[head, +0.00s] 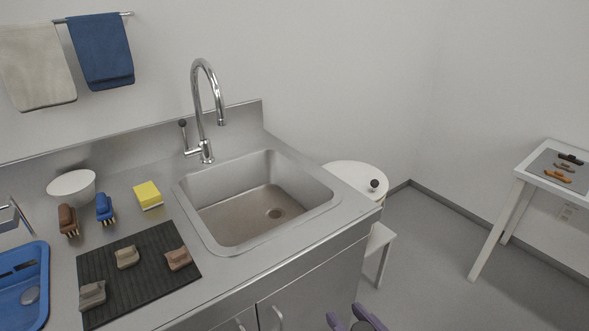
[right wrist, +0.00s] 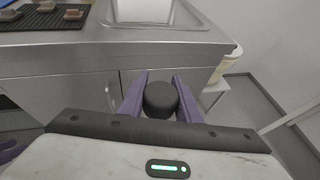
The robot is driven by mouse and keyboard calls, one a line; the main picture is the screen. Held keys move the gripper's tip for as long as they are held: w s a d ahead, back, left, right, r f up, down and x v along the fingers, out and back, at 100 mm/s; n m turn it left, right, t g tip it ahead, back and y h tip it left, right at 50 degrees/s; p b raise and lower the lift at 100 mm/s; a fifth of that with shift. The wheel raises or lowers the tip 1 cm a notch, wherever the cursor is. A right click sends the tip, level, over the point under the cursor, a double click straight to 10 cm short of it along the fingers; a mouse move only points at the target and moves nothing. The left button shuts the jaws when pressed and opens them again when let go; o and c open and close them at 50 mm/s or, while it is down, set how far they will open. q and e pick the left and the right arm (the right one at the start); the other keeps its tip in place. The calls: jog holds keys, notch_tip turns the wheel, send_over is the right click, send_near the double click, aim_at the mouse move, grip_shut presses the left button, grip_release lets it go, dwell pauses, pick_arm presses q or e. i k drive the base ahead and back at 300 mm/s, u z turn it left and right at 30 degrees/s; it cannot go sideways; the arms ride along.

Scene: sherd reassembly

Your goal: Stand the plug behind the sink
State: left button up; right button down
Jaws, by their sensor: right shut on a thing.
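The steel sink (head: 320,200) is set in the counter, empty, with a drain hole in its floor. Behind it stands a chrome faucet (head: 203,110) with a lever at its left. My right gripper (head: 355,322) is at the bottom edge of the head view, in front of the counter. In the right wrist view its purple fingers are shut on a dark round plug (right wrist: 160,99), held below counter-top height. A purple piece at the left edge of the right wrist view may be part of my left gripper; its jaws cannot be made out.
A yellow sponge (head: 148,195), two brushes, a white bowl (head: 72,186) and a black mat (head: 95,261) with several lumps lie left of the sink. A blue basin (head: 38,300) is farther left. A round-lidded bin (head: 345,172) stands right of the counter. The rim behind the sink looks clear beside the faucet.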

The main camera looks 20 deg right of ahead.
aim_at(260, 145)
jog(key=z, duration=2.05)
jog(key=i, duration=3.25)
jog(key=u, duration=4.65)
